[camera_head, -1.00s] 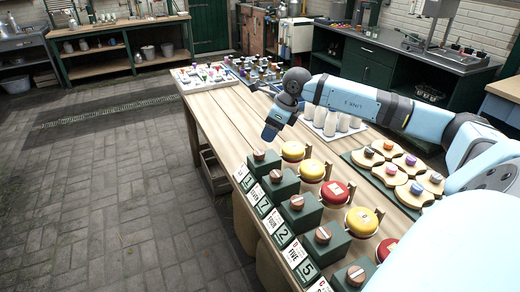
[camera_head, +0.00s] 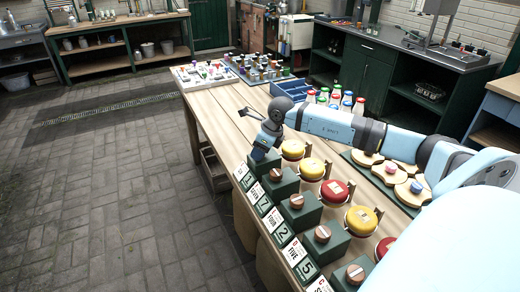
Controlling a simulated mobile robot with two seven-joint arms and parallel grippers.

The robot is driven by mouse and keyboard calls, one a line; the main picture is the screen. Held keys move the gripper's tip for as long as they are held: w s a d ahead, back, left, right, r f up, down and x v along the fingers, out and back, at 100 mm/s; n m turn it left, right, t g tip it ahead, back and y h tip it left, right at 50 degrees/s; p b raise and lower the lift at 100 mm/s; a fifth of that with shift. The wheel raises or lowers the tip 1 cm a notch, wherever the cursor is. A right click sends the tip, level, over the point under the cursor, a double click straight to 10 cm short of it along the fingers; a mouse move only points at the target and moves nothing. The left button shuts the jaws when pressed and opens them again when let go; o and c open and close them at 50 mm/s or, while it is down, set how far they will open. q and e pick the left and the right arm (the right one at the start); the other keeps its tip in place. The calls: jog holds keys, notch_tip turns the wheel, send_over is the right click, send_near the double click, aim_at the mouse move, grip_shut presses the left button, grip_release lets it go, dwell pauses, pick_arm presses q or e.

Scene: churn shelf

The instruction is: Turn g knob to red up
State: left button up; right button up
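A row of dark green blocks runs along the table's left edge, each with a round wooden knob on top. Their front cards carry words and numbers; I cannot make out which one is g. My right gripper (camera_head: 259,151) points down at the farthest green block (camera_head: 244,177) and hides its knob. I cannot tell whether its fingers are open, shut or touching that knob. The second knob (camera_head: 276,174), third knob (camera_head: 297,201), fourth knob (camera_head: 323,234) and nearest knob (camera_head: 355,273) are uncovered. My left gripper is out of view.
Red and yellow round pieces, such as a red one (camera_head: 335,191), stand right of the blocks. Bottles with coloured caps (camera_head: 346,100) stand behind my arm. Wooden shapes with coloured knobs (camera_head: 392,170) lie at the right. The table's left middle (camera_head: 217,119) is clear.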

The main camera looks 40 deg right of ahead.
jog(key=c, duration=0.4)
jog(key=shift+c, duration=0.2)
